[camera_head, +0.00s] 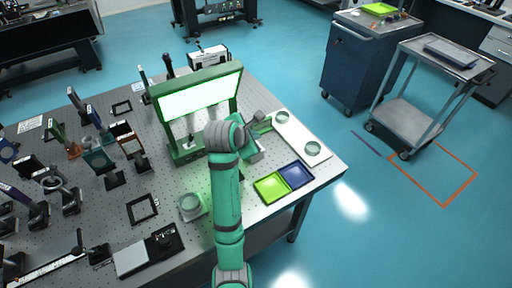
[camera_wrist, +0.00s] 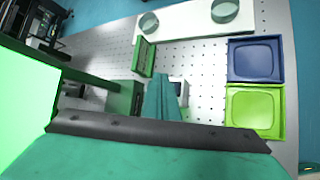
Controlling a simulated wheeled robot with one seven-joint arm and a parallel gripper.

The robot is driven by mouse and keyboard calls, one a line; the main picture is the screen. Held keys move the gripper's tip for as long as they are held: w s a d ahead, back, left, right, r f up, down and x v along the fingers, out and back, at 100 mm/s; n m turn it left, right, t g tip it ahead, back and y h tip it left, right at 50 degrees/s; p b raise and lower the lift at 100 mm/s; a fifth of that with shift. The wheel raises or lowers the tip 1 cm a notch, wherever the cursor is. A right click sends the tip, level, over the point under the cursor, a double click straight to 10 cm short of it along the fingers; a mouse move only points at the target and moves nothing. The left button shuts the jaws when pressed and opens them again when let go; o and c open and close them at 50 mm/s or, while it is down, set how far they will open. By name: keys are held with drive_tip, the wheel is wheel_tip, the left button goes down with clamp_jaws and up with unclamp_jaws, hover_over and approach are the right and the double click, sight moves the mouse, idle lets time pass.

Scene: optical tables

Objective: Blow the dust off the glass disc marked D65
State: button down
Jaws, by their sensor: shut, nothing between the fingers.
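Two clear glass discs lie on a white board (camera_head: 296,135) at the table's right side: a nearer one (camera_head: 313,148) and a farther one (camera_head: 282,117). They also show in the wrist view, at right (camera_wrist: 225,10) and left (camera_wrist: 148,22). A third round glass piece (camera_head: 190,205) sits on a pale base left of my arm. I cannot read a D65 mark or make out dust on any of them. My gripper (camera_wrist: 163,82) has its teal fingers together with nothing held, over the table between the lit screen and the trays, apart from the discs.
A lit green-framed screen (camera_head: 200,97) stands close left of my gripper. A small green upright (camera_wrist: 144,57) and a pale block (camera_wrist: 177,88) are near the fingers. A green tray (camera_head: 270,187) and a blue tray (camera_head: 296,175) lie at the front right. Optic mounts crowd the left.

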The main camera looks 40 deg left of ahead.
wheel_tip(320, 180, up, 2)
drive_tip(key=shift+r, duration=0.2)
drive_tip(key=shift+w, duration=0.15)
idle(0.8)
